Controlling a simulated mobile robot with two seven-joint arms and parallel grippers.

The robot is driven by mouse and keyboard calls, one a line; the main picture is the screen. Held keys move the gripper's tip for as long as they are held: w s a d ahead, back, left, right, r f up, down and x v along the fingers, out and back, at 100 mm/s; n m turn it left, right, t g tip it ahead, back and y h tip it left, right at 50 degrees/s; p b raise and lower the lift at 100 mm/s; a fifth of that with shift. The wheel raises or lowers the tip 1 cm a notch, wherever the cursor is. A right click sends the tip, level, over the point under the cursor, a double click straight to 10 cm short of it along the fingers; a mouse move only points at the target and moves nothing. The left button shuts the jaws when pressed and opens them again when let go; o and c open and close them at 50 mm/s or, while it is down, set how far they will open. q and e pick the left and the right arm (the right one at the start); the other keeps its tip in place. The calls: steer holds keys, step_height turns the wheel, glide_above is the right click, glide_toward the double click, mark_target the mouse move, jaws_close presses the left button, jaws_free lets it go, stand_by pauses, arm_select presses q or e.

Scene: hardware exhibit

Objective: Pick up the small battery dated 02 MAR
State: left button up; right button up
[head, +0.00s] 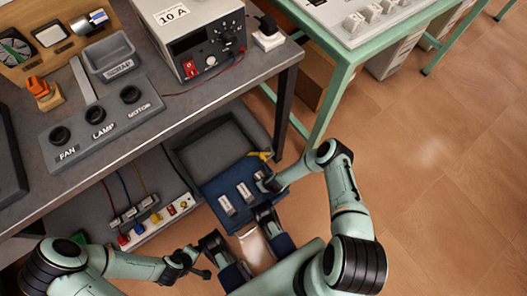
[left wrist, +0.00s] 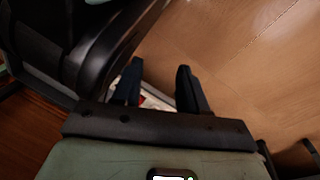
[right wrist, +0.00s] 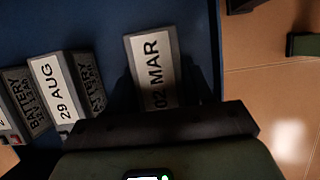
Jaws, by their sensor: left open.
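The small battery with the label 02 MAR (right wrist: 153,72) is grey with a white face. In the right wrist view it lies between the dark, hard-to-see fingers of my right gripper (right wrist: 160,85). I cannot tell whether they touch it. In the head view my right gripper (head: 268,183) is over the right end of the battery row on the blue surface (head: 212,190), largely hiding what is under it. The battery labelled 29 AUG (right wrist: 57,90) stands to its left. My left gripper (left wrist: 158,88) is open and empty, low at the left of the head view (head: 196,265).
The blue surface lies in front of a dark grey bin (head: 215,145) under the workbench edge (head: 200,92). A white power strip (head: 160,220) with cables lies left of it. A green table leg (head: 325,110) stands behind my right arm. Floor on the right is clear.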

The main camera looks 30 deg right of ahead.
jaws_close()
steer(key=shift+r, duration=0.1)
